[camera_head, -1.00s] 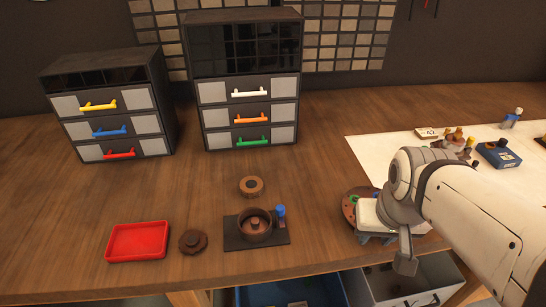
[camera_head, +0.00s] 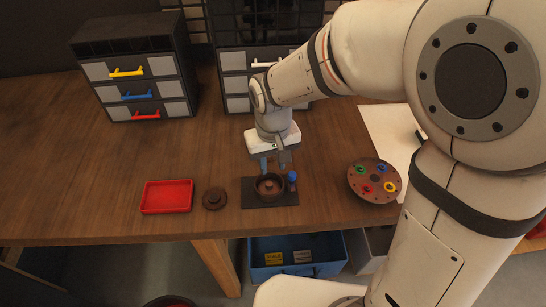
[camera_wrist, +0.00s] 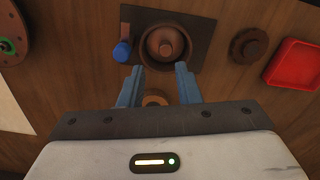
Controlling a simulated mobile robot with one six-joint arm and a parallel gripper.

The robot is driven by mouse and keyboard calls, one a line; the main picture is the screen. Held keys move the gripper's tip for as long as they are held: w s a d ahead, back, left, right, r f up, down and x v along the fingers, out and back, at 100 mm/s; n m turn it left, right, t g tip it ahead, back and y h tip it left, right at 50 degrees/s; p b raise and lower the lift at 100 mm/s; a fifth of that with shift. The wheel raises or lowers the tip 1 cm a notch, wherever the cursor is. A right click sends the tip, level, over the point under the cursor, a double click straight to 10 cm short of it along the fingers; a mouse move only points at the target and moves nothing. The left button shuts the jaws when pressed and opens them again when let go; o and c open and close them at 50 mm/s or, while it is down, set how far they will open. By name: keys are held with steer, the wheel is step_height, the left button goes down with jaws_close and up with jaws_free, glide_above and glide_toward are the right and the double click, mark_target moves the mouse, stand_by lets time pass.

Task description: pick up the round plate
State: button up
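A round brown plate (camera_head: 374,172) carrying green, blue, red and yellow rings lies flat on the bench, right of the dark mat. Only its edge shows at the left of the wrist view (camera_wrist: 8,35). My gripper (camera_head: 272,167) points down behind the brown round pot (camera_head: 269,186), well left of the plate. In the wrist view my gripper (camera_wrist: 157,68) has its blue fingers spread apart. A small brown ring (camera_wrist: 155,98) shows in the gap between them, seemingly below on the bench. I see nothing held.
The pot sits on a dark mat (camera_head: 255,199) beside a blue-topped peg (camera_head: 292,177). A dark brown knobbed disc (camera_head: 215,198) and a red tray (camera_head: 167,196) lie to the left. Drawer units (camera_head: 135,85) stand behind. A blue bin (camera_head: 297,255) is below the bench edge.

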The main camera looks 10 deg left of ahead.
mark_target(269, 183)
steer(key=f, duration=0.1)
steer(key=a+f, duration=0.1)
steer(key=f, duration=0.1)
steer(key=shift+s+a, duration=0.15)
steer(key=shift+f+p, duration=0.95)
steer(key=shift+f, duration=1.6)
steer(key=shift+c, duration=0.5)
jaws_close()
